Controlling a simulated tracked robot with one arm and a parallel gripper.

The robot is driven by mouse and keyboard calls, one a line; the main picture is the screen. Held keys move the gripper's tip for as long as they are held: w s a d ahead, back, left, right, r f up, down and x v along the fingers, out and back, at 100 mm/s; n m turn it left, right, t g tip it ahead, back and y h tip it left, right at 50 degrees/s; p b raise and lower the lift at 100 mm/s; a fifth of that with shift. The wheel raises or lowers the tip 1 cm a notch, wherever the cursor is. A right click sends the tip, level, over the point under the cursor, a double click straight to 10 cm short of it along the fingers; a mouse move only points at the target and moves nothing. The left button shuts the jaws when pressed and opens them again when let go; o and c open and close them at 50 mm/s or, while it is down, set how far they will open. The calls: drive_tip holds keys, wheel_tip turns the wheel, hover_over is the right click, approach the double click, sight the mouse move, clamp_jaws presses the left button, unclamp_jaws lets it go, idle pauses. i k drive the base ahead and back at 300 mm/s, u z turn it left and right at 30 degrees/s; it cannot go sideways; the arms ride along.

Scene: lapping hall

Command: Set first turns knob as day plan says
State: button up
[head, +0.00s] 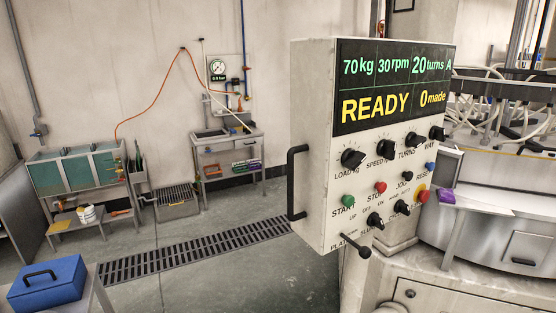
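The control box (317,150) hangs close on the right, its face turned partly away. Its display (394,85) reads 70 kg, 30 rpm, 20 turns, A, with READY and 0 made below. The black turns knob (413,140) is third in the upper knob row, labelled TURNS. The load knob (352,158) and speed knob (387,148) are left of it, and the way knob (436,133) is right. No sheet that I can read as the day plan shows. My gripper is not in view.
Below the knobs are a green start button (348,200), red stop button (380,187) and red emergency button (422,194). A lever (357,250) sticks out at the bottom. A blue case (48,285) is lower left. Floor left of the box, with a grating (195,250), is clear.

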sight(414, 140)
drive_tip(key=z, duration=0.05)
drive_tip(key=i, duration=1)
drive_tip(key=u, duration=0.05)
